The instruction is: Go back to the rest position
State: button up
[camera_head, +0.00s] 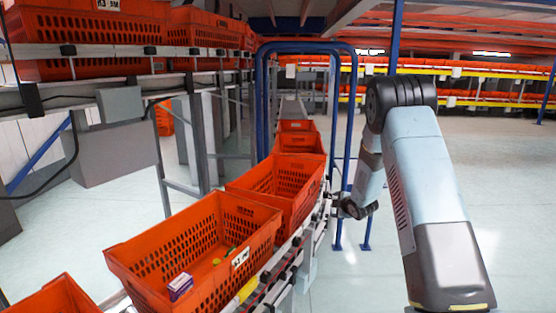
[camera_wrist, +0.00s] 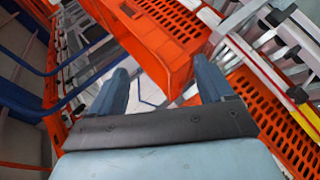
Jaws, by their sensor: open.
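My gripper shows in the wrist view (camera_wrist: 160,82) with its two blue-grey fingers spread apart and nothing between them. In the head view my arm bends over at the right and comes down beside the conveyor. Its dark end (camera_head: 354,208) is just right of the second orange tote (camera_head: 262,205), and the fingers cannot be made out there. In the wrist view an orange tote wall (camera_wrist: 165,45) lies beyond the fingers. I cannot tell whether anything touches it.
The nearest full orange tote (camera_head: 150,262) holds a purple-and-white box (camera_head: 180,286) and small yellow-green items. More totes line the conveyor (camera_head: 270,285). A blue frame (camera_head: 262,100) arches over it. Shelved totes (camera_head: 90,25) stand at upper left. Floor at right is clear.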

jog(key=s+d+r+m+g+h, duration=0.15)
jog(key=s+r+m, duration=0.35)
jog(key=s+r, duration=0.65)
jog(key=s+d+r+m+g+h, duration=0.15)
jog(key=s+r+m, duration=0.35)
jog(key=s+r, duration=0.7)
jog(key=s+a+r+m+g, duration=0.1)
jog(key=s+r+m, duration=0.1)
jog(key=s, duration=0.8)
jog(key=s+a+r+m+g, duration=0.1)
jog(key=s+r+m, duration=0.2)
jog(key=s, duration=0.8)
jog(key=s+a+r+m+g, duration=0.1)
jog(key=s+r+m, duration=0.1)
jog(key=s, duration=0.8)
jog(key=shift+s+a+r, duration=0.15)
jog(key=shift+s+a, duration=0.1)
jog(key=shift+s, duration=0.05)
